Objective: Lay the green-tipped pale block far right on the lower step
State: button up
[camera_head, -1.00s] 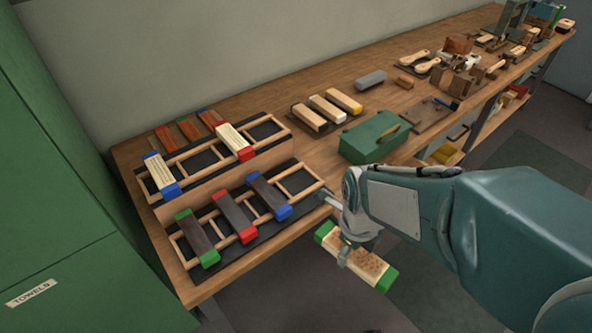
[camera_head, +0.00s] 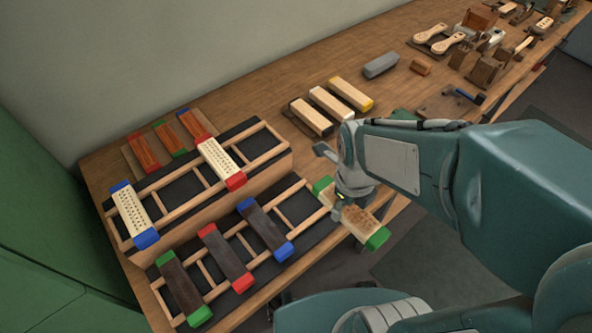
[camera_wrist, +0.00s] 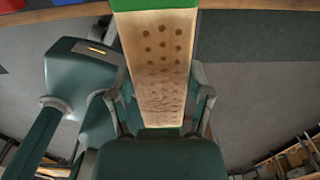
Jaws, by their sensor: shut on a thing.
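My gripper (camera_head: 350,203) is shut on the green-tipped pale block (camera_head: 361,224), around its middle. The block has green ends and rows of holes on its face. It is held near the table's front edge, to the right of the lower step. In the wrist view the block (camera_wrist: 161,60) runs up between the fingers (camera_wrist: 160,100). The lower step (camera_head: 310,222) is a dark rack with pale wooden dividers. Three dark blocks lie across it: green-tipped (camera_head: 183,288), red-tipped (camera_head: 226,256) and blue-tipped (camera_head: 265,231). The slot at its far right is empty.
The upper step (camera_head: 178,200) behind holds a blue-tipped pale block (camera_head: 132,212) and a red-tipped pale block (camera_head: 221,162). Three reddish-brown blocks (camera_head: 168,140) lie behind it. Several pale blocks (camera_head: 330,103) and a grey block (camera_head: 380,65) lie farther right.

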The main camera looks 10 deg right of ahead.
jog(key=w+a+f, duration=0.5)
jog(key=w+a, duration=0.1)
jog(key=w, duration=0.1)
send_over(298, 205)
jog(key=f, duration=0.3)
jog(key=shift+s+d+f, duration=0.35)
jog(key=shift+s, duration=0.05)
jog(key=shift+w+a+f, duration=0.1)
jog(key=shift+w+f, duration=0.05)
jog(key=shift+f, duration=0.05)
jog(key=shift+w+a+f, duration=0.1)
jog(key=shift+a+f, duration=0.05)
jog(key=shift+f, duration=0.8)
jog(key=shift+w+a+f, duration=0.1)
jog(key=shift+f, duration=0.8)
jog(key=shift+f, duration=0.1)
jog(key=o, duration=1.3)
jog(key=shift+c, duration=0.2)
